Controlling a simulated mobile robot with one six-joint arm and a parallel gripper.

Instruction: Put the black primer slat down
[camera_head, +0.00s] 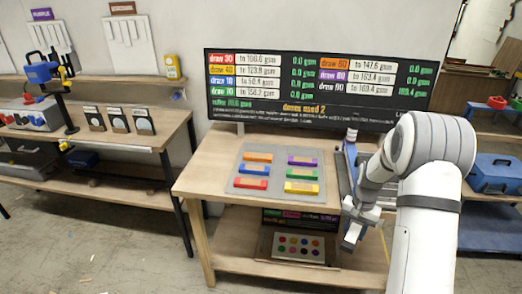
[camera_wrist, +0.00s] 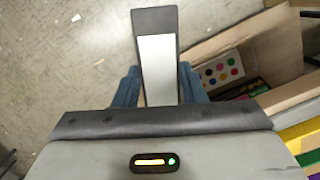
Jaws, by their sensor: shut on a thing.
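The black primer slat (camera_wrist: 155,20) shows in the wrist view as a dark bar with a pale grey face. It stands between the two blue fingers of my gripper (camera_wrist: 158,85), which is shut on it. In the head view my gripper (camera_head: 357,226) hangs at the right end of the workbench, low beside the tabletop edge. The slat is hard to make out there. The wrist view shows the floor beyond the slat's far end.
A grey mat (camera_head: 276,188) on the workbench (camera_head: 211,178) carries several coloured slats. A wide screen (camera_head: 318,88) stands behind it. A board with coloured dots (camera_head: 299,247) sits on the lower shelf. Another bench (camera_head: 147,137) stands left; bare floor lies between.

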